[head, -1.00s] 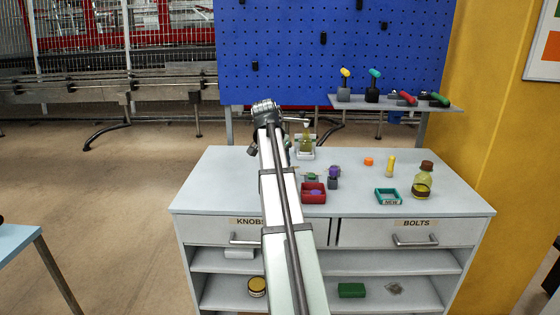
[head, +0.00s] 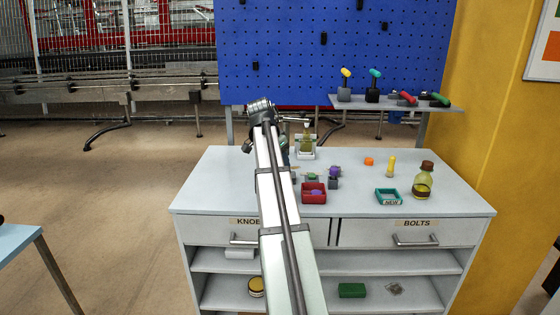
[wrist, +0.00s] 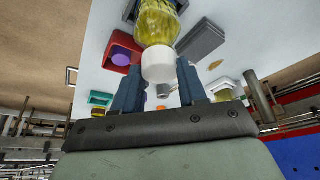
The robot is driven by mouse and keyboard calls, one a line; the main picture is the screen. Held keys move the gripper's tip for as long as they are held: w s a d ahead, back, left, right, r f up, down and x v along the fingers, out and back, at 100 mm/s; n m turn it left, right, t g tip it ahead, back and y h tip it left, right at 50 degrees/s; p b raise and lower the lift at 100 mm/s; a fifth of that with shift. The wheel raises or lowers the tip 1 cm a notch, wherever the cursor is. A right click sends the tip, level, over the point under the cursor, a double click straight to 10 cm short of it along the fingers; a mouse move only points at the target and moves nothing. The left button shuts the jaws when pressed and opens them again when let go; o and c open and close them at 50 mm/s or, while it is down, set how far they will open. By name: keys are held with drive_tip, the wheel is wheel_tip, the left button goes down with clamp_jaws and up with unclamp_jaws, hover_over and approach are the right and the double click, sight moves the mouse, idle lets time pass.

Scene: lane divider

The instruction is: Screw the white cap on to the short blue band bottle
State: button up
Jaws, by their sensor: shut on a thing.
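In the wrist view, which is upside down, my gripper (wrist: 158,75) has its two dark blue fingers shut on the white cap (wrist: 159,62), one on each side. The cap sits at the mouth of a clear bottle (wrist: 158,22) with yellow-green contents. I see no gap between them, but cannot tell how far the cap is threaded. In the head view the bottle (head: 306,143) stands upright in a pale holder (head: 305,155) at the back of the bench. The arm hides part of the gripper there. No blue band is clear in either view.
A red bin (head: 314,197) with a purple piece, a purple knob on a grey block (head: 334,183) and a teal tray (head: 388,202) stand nearer the front. A brown-capped bottle (head: 423,184) is at right. A tool shelf (head: 400,107) is behind.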

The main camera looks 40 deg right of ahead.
drive_tip(key=shift+m, duration=0.4)
drive_tip(key=shift+m+g, duration=0.6)
drive_tip(key=shift+m, duration=0.3)
drive_tip(key=shift+w, duration=0.1)
drive_tip(key=shift+m+y, duration=0.3)
drive_tip(key=shift+m, duration=0.5)
drive_tip(key=shift+g, duration=0.3)
drive_tip(key=shift+m+g, duration=0.3)
drive_tip(key=shift+m, duration=0.6)
